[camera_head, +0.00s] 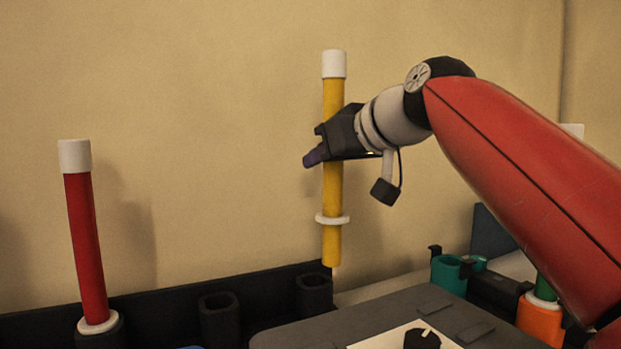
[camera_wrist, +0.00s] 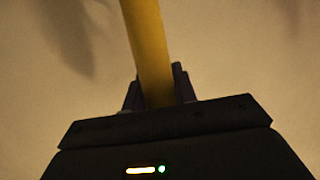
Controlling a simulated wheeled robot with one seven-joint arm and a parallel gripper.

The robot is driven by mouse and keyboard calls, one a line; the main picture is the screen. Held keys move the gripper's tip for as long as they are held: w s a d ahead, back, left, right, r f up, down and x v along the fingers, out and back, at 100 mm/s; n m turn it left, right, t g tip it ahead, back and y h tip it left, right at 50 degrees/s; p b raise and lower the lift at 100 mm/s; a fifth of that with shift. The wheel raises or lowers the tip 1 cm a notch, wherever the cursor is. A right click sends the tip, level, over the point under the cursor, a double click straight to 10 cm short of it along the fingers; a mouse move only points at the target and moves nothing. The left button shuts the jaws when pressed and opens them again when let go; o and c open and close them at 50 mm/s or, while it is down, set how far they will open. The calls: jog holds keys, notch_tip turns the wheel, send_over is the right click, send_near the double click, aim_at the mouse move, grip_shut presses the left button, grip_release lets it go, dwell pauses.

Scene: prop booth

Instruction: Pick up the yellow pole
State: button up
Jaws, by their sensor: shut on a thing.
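The yellow pole (camera_head: 332,187) has a white cap on top and a white ring low on its shaft. It stands upright in the head view, with its lower end in view just above the dark holders. My gripper (camera_head: 322,150) is shut around the pole's middle, coming from the right. In the wrist view the yellow pole (camera_wrist: 148,45) runs down between the dark fingers of my gripper (camera_wrist: 160,88). The wrist body hides its lower part there.
A red pole (camera_head: 85,245) stands in a holder at the left. Empty dark holders (camera_head: 219,318) and (camera_head: 314,293) sit along the wall. A grey surface with a black knob (camera_head: 421,339) lies in front. Teal (camera_head: 449,275) and orange (camera_head: 540,318) holders are at the right.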

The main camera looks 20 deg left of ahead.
jog(key=s+d+b, duration=0.1)
jog(key=s+d, duration=0.5)
jog(key=d, duration=0.5)
jog(key=s+d+b, duration=0.2)
jog(key=s+d, duration=0.5)
jog(key=d, duration=0.5)
jog(key=s+d+b, duration=0.2)
jog(key=s+d, duration=0.5)
jog(key=d, duration=0.5)
